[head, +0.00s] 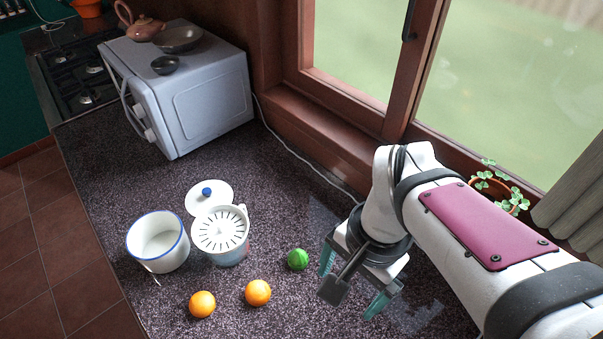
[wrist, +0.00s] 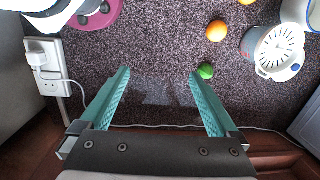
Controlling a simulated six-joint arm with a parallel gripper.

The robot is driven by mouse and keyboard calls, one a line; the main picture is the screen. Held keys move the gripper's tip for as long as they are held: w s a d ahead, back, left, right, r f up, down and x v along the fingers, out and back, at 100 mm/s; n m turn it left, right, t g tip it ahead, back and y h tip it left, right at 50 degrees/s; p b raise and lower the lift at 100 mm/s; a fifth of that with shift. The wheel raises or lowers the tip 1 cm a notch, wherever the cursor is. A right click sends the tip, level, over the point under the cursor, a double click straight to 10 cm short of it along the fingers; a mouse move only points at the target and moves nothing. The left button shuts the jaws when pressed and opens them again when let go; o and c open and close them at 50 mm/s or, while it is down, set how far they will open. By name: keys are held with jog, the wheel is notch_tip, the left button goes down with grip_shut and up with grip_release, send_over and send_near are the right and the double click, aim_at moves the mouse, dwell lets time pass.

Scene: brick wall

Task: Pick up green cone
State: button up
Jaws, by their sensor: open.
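No green cone shows; the only green object on the counter is a small round lime-like fruit (head: 298,259). It also shows in the wrist view (wrist: 206,71), just outside the tip of the right-hand finger. My gripper (head: 350,284) is open, with nothing between its teal fingers, and hangs over the counter to the right of the green fruit. Both fingers show in the wrist view (wrist: 159,73), with bare speckled counter between them. I cannot tell the exact height of the fingertips above the counter.
Two oranges (head: 258,292) (head: 202,304) lie left of the green fruit. A white juicer (head: 221,233), its lid (head: 209,198) and a blue-rimmed white pot (head: 158,243) stand beyond. A microwave (head: 190,90) is at the back. A window (head: 370,110) borders the counter. A socket (wrist: 45,65) shows.

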jog(key=w+a+f+m, duration=0.3)
jog(key=w+a+m, duration=0.1)
jog(key=w, duration=0.7)
jog(key=m+h, duration=0.1)
jog(key=m, duration=0.2)
send_over(298, 251)
notch_tip(298, 251, down, 4)
notch_tip(298, 251, down, 16)
jog(key=shift+r, duration=0.2)
jog(key=c, duration=1.4)
jog(key=shift+r, duration=0.15)
